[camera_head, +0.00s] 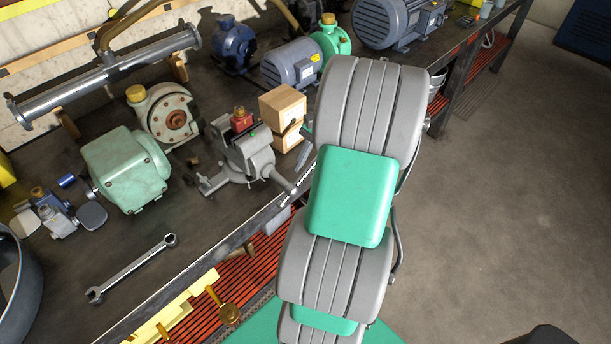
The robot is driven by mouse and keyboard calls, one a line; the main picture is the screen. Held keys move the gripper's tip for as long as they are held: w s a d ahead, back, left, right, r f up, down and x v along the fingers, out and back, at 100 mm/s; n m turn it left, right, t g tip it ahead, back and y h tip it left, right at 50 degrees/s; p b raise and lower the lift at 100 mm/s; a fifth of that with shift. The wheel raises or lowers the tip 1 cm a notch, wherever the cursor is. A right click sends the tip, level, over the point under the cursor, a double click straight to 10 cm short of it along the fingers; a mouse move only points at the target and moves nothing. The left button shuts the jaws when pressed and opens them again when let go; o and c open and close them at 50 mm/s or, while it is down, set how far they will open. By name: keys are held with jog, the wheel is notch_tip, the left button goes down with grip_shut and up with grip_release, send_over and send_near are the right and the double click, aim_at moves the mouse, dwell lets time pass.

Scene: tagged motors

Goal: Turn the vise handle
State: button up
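A grey bench vise (247,155) is bolted on the dark workbench near its front edge, left of my arm. The vise handle (288,188) is a thin metal bar at the front end of the vise, over the bench edge, close to my arm. My arm covers much of the middle of the view. A small dark grey part that looks like my gripper (304,152) shows at the arm's left edge, above and right of the handle. Its fingers are mostly hidden, and contact with the handle is not visible.
Wooden blocks (283,110) stand right behind the vise. A green gearbox (125,168), a cream pump (165,117) and a wrench (131,268) are on the bench to the left. Motors (292,65) line the back. The floor (500,200) at right is open.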

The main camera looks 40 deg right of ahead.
jog(key=shift+x, duration=1)
grip_shut()
dwell(0.7)
